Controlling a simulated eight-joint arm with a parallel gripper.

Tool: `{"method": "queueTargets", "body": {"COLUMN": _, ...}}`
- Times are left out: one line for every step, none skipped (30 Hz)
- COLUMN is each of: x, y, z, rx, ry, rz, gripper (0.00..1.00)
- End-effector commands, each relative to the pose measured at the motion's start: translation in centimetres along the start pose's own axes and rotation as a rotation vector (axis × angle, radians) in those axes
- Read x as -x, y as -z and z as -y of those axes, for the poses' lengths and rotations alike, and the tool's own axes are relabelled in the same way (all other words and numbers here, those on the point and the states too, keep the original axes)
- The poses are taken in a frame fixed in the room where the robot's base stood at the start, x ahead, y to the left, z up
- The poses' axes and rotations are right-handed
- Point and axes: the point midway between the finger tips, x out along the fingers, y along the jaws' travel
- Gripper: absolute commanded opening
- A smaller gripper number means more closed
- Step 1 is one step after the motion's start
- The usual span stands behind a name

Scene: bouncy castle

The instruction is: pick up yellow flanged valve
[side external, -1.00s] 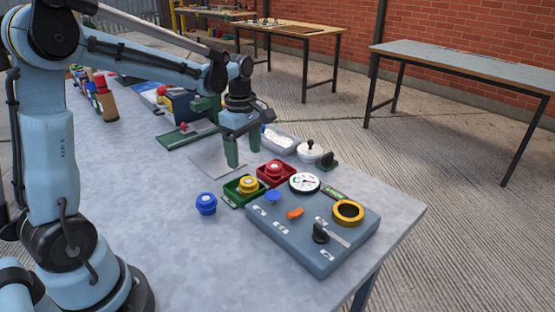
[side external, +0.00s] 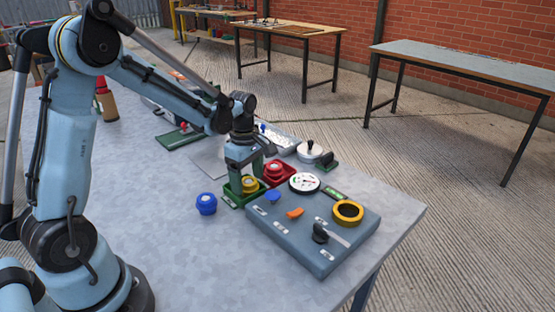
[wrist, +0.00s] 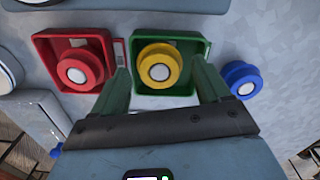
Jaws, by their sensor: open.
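The yellow flanged valve (side external: 249,185) is a round yellow piece with a white top, sitting in a green tray (side external: 231,202). In the wrist view the valve (wrist: 158,67) lies in the green tray (wrist: 201,42), between and ahead of my fingers. My gripper (side external: 246,181) is open with its green fingers lowered around the valve at the tray. In the wrist view my gripper (wrist: 161,84) shows one finger on each side of the valve, with a visible space on both sides. I cannot tell whether either finger touches the tray.
A red tray (side external: 290,179) holding a red valve (side external: 274,168) stands close beside the green tray. A blue valve (side external: 206,204) sits on the table at the left. Table space left of the blue valve is clear.

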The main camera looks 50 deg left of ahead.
Motion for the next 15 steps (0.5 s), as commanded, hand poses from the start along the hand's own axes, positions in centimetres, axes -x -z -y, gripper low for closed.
{"method": "queueTargets", "body": {"x": 0.01, "y": 0.01, "z": 0.00, "rx": 0.000, "ry": 0.000, "rz": 0.000, "gripper": 0.76}}
{"method": "queueTargets", "body": {"x": 0.02, "y": 0.01, "z": 0.00, "rx": 0.000, "ry": 0.000, "rz": 0.000, "gripper": 0.74}}
{"method": "queueTargets", "body": {"x": 0.02, "y": 0.01, "z": 0.00, "rx": 0.000, "ry": 0.000, "rz": 0.000, "gripper": 0.68}}
{"method": "queueTargets", "body": {"x": 0.03, "y": 0.01, "z": 0.00, "rx": 0.000, "ry": 0.000, "rz": 0.000, "gripper": 0.64}}
{"method": "queueTargets", "body": {"x": 0.03, "y": 0.01, "z": 0.00, "rx": 0.000, "ry": 0.000, "rz": 0.000, "gripper": 0.59}}
{"method": "queueTargets", "body": {"x": 0.03, "y": 0.01, "z": 0.00, "rx": 0.000, "ry": 0.000, "rz": 0.000, "gripper": 0.53}}
{"method": "queueTargets", "body": {"x": 0.04, "y": 0.01, "z": 0.01, "rx": 0.000, "ry": 0.000, "rz": 0.000, "gripper": 0.48}}
{"method": "queueTargets", "body": {"x": 0.04, "y": 0.01, "z": 0.00, "rx": 0.000, "ry": 0.000, "rz": 0.000, "gripper": 0.44}}
{"method": "queueTargets", "body": {"x": 0.04, "y": 0.01, "z": 0.00, "rx": 0.000, "ry": 0.000, "rz": 0.000, "gripper": 0.38}}
{"method": "queueTargets", "body": {"x": 0.04, "y": 0.01, "z": 0.00, "rx": 0.000, "ry": 0.000, "rz": 0.000, "gripper": 0.33}}
{"method": "queueTargets", "body": {"x": 0.04, "y": 0.01, "z": 0.00, "rx": 0.000, "ry": 0.000, "rz": 0.000, "gripper": 0.28}}
{"method": "queueTargets", "body": {"x": 0.05, "y": 0.01, "z": 0.01, "rx": 0.000, "ry": 0.000, "rz": 0.000, "gripper": 0.23}}
{"method": "queueTargets", "body": {"x": 0.05, "y": 0.01, "z": 0.00, "rx": 0.000, "ry": 0.000, "rz": 0.000, "gripper": 0.23}}
{"method": "queueTargets", "body": {"x": 0.05, "y": 0.01, "z": 0.01, "rx": 0.000, "ry": 0.000, "rz": 0.000, "gripper": 0.23}}
{"method": "queueTargets", "body": {"x": 0.05, "y": 0.01, "z": 0.01, "rx": 0.000, "ry": 0.000, "rz": 0.000, "gripper": 0.14}}
